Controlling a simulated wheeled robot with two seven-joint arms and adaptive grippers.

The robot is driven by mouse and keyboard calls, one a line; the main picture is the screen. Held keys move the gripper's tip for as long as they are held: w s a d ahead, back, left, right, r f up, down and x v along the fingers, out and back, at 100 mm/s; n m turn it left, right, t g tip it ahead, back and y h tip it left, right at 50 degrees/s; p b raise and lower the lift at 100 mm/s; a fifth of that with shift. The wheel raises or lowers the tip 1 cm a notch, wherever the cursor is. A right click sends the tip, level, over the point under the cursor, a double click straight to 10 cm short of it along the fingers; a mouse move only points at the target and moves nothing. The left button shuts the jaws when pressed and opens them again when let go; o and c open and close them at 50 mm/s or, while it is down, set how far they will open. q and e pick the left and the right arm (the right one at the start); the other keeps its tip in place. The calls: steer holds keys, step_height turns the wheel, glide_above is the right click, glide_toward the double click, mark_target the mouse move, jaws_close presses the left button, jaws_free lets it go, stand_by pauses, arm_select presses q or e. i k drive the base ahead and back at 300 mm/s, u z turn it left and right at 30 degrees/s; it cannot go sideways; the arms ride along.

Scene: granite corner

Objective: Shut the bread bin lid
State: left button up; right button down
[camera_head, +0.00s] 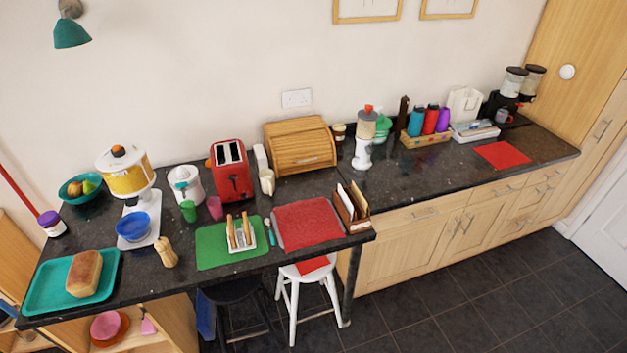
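The bread bin (300,146) is a wooden roll-top box against the wall at the back of the dark counter, near the inner corner. Its slatted lid (303,150) curves down over the front, and no clear opening shows. At this size I cannot tell whether a narrow gap is left at its lower edge. Neither of my grippers is in view, and nothing is touching the bin.
A red toaster (231,170) stands left of the bin, with a cream jug (267,182) close at its front left. A red mat (308,224) lies in front. A letter rack (352,207) stands at front right. A loaf (84,273) lies on a teal tray (48,292).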

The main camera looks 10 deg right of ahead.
mark_target(285, 146)
steer(key=z, duration=0.3)
steer(key=k, duration=0.2)
steer(key=u, duration=1.25)
steer(key=i, duration=1.2)
steer(key=z, duration=0.75)
